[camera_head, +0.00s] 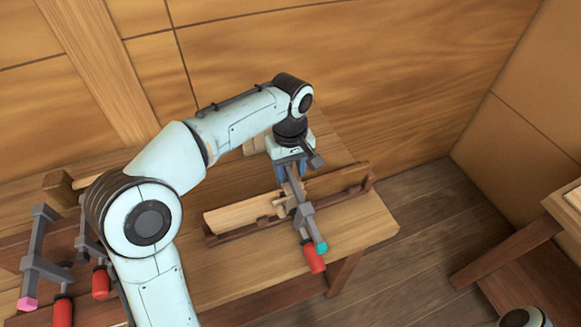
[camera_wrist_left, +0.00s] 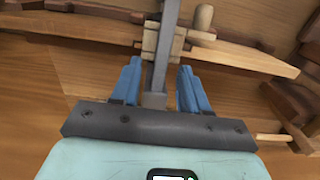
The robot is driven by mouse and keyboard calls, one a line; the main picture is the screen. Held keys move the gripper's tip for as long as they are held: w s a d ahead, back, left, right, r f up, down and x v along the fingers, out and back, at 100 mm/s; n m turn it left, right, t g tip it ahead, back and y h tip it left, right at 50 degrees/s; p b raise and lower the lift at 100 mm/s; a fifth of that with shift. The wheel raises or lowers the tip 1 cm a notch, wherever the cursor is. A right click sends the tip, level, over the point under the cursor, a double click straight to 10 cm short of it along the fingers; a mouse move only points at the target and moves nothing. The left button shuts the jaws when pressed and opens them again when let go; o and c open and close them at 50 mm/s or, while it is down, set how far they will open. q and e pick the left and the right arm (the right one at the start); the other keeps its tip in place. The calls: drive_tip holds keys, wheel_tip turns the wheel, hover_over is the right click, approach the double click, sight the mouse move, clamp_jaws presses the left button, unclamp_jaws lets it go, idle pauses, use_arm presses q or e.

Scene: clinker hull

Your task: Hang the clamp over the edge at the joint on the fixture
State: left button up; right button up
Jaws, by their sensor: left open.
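The clamp (camera_head: 303,216) has a grey bar, a teal tip and a red handle. It sits across the planks at the middle of the fixture (camera_head: 357,189), its red handle hanging on the near side. My left gripper (camera_head: 290,172) is above the clamp's far end. In the left wrist view, its blue fingers (camera_wrist_left: 158,68) are open, one on each side of the clamp's grey bar (camera_wrist_left: 164,48), with gaps showing. Small wooden blocks (camera_wrist_left: 151,38) at the joint partly hide behind the bar. Whether the clamp is fully seated on the edge cannot be told. My right gripper is not in view.
The fixture stands on a wooden workbench (camera_head: 375,222). Other clamps (camera_head: 38,255) with red handles are at the left end, one with a pink tip. A wooden wall rises behind the bench. Another wooden table (camera_head: 520,240) is at the right, with open floor between.

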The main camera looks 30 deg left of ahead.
use_arm(q)
wheel_tip(320, 180, up, 13)
drive_tip(key=p, duration=0.3)
drive_tip(key=shift+r, duration=0.2)
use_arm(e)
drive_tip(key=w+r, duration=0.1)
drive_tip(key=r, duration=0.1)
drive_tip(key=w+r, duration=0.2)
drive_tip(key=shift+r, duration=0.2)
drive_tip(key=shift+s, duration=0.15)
